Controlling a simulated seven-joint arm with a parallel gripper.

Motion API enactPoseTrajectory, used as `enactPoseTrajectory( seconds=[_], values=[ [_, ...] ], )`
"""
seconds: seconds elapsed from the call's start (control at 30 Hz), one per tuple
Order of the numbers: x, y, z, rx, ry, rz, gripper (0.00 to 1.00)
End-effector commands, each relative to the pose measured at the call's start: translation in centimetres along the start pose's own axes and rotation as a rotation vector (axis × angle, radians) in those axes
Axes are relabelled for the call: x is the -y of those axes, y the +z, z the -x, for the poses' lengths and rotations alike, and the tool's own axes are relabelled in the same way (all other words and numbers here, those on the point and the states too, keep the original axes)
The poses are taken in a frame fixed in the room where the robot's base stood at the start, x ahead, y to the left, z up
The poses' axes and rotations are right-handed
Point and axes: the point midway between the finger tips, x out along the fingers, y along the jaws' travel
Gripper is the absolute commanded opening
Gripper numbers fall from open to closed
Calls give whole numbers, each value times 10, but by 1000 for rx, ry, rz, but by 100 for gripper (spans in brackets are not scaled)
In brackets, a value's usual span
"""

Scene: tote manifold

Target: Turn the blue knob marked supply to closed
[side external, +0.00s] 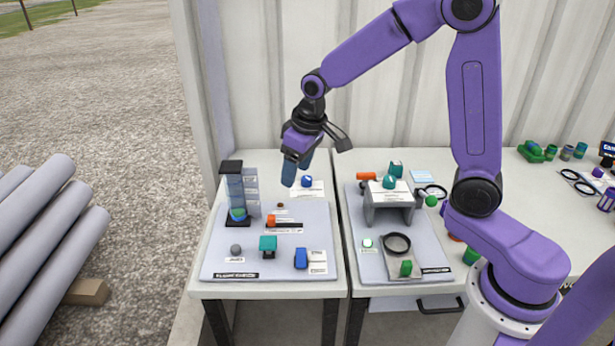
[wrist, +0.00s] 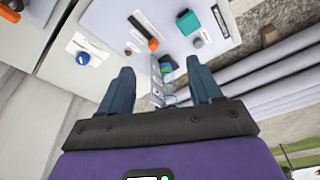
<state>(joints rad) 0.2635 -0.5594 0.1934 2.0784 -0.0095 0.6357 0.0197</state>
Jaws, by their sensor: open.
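In the wrist view the gap between my fingers (wrist: 160,78) lies over the clear column, well to the side of the knob.
A clear column (side external: 236,192) with a dark cap stands left of my gripper. The grey panel (side external: 215,262) carries an orange-ended lever (side external: 271,220), a teal block (side external: 268,244) and a blue block (side external: 301,258). A grey bridge (side external: 389,200) stands on the right panel.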

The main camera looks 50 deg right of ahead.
Motion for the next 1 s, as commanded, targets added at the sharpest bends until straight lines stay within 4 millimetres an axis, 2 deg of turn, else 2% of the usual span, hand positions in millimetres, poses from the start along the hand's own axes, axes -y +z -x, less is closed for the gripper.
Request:
enactPoseTrajectory(
  seconds=[0.2, 0.4, 0.57, 0.73, 0.83, 1.0],
  values=[
    [-47, -34, -20, -39, 42, -163, 64],
    [-97, -51, -37, -76, 85, -308, 64],
    [-140, -54, -49, -105, 123, -421, 64],
    [-181, -48, -59, -131, 161, -525, 64],
    [-198, -44, -63, -143, 178, -567, 64],
    [-212, -39, -66, -152, 192, -600, 64]
  ],
)
